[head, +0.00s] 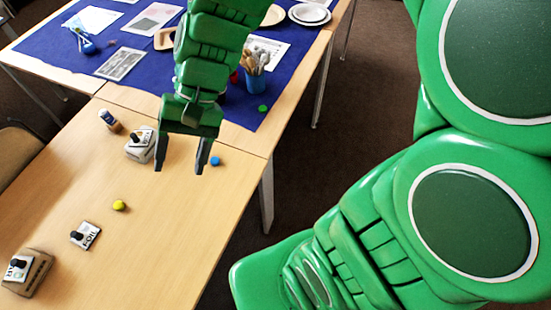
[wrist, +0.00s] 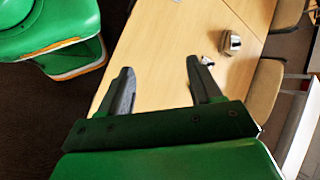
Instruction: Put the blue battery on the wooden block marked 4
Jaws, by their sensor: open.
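My gripper (head: 181,170) is open and empty above the wooden table, its two dark fingers apart and pointing down. In the wrist view the open gripper (wrist: 161,78) has only bare tabletop between its fingers. A small blue round thing (head: 215,161) lies right of the fingers; I cannot tell that it is a battery. A small cylinder (head: 110,120), brown with a pale and dark label, lies at the left. A block with a label and dark item on it (head: 141,146) is just left of my gripper. Another such block (head: 27,272) is at the lower left. No number 4 is readable.
A white card with a dark item (head: 85,235) and a yellow ball (head: 119,205) lie on the table (head: 150,260). The far table has a blue cloth (head: 60,45), a green ball (head: 263,108), a cup of brushes (head: 255,80) and plates (head: 309,13). The near middle is clear.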

